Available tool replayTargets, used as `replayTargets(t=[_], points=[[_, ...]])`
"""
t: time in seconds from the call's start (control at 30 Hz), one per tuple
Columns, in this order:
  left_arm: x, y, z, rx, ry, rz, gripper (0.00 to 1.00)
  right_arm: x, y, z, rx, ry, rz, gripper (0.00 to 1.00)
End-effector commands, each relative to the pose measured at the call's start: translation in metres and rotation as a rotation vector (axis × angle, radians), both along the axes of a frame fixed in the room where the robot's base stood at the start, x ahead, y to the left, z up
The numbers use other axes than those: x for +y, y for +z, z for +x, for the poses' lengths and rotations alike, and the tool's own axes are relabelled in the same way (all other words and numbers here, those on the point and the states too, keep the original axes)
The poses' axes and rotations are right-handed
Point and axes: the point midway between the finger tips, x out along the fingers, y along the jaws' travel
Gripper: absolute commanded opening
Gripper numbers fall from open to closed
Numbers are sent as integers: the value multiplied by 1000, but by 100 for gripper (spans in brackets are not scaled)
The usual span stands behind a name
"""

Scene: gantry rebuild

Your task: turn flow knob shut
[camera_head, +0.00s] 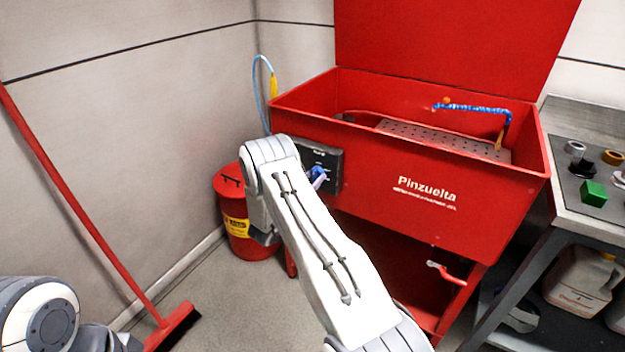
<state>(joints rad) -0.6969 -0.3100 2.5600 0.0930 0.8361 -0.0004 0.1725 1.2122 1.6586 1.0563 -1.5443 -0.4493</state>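A black control panel (328,160) is fixed to the front left of the red parts washer (460,215). A small blue-purple part (317,177), which looks like the flow knob, sits low on this panel, just right of my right arm. I cannot tell how far it is turned. My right arm reaches up from the bottom and bends down in front of the panel's left side. My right gripper (265,237) is mostly hidden behind my arm, below and left of the knob, and its fingers cannot be made out. My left arm shows at the bottom left; its gripper is out of view.
A red bin (232,192) stands left of the washer, behind my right arm. A red broom (85,220) leans on the left wall. A steel bench (590,220) with small parts stands at the right. A red-handled valve (447,273) is under the basin.

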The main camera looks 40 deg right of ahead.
Motion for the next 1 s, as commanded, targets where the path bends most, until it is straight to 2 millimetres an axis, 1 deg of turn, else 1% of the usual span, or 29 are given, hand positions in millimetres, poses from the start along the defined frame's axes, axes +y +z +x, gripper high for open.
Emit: replayTargets(t=[0.03, 0.07, 0.1, 0.37, 0.47, 0.57, 0.8, 0.9, 1.0], points=[[0, 0, 0, 0, 0, 0, 50, 1, 0, 1, 2, 3, -1, 68], [0, 0, 0, 0, 0, 0, 50, 1, 0, 1, 2, 3, -1, 79], [0, 0, 0, 0, 0, 0, 50, 1, 0, 1, 2, 3, -1, 82], [0, 0, 0, 0, 0, 0, 50, 0, 0, 0, 0, 1, 0, 82], [0, 0, 0, 0, 0, 0, 50, 4, -1, -1, 0, 2, 0, 82], [0, 0, 0, 0, 0, 0, 50, 17, -2, -4, 1, 5, 2, 82], [0, -1, 0, 0, 0, 0, 50, 62, -7, -19, 3, 6, -1, 82], [0, -1, 0, 0, 0, 0, 50, 78, -9, -25, 3, 6, -1, 82], [0, -1, 0, 0, 0, 0, 50, 90, -10, -29, 1, 5, 0, 82]])
